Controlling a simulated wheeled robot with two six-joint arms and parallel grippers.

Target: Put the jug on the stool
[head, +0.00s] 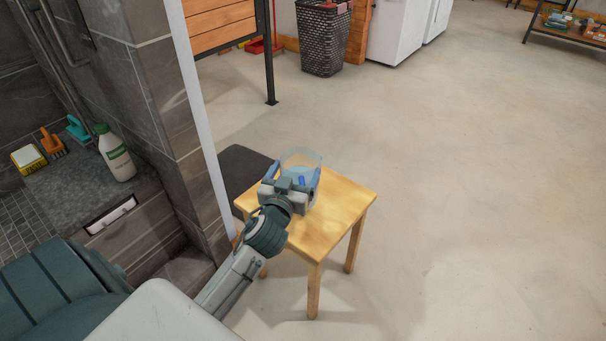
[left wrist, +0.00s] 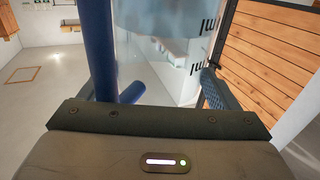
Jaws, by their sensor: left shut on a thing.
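A clear, bluish see-through jug (head: 302,158) is at the stool in the head view. It also fills the upper middle of the left wrist view (left wrist: 155,20), with dark markings on its side. The light wooden stool (head: 342,197) stands on the floor in the middle of the head view. My left gripper (head: 291,178) is over the stool top, shut on the jug with one blue finger on each side. The gripper hides the jug's lower part, so I cannot tell whether its base touches the stool. My right gripper is not in view.
A dark mat or seat (head: 243,167) lies left of the stool, beside a tiled wall edge (head: 165,110). A green-capped bottle (head: 117,157) and brushes stand on a ledge at left. A dark basket (head: 325,40) stands at the back. Floor to the right is clear.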

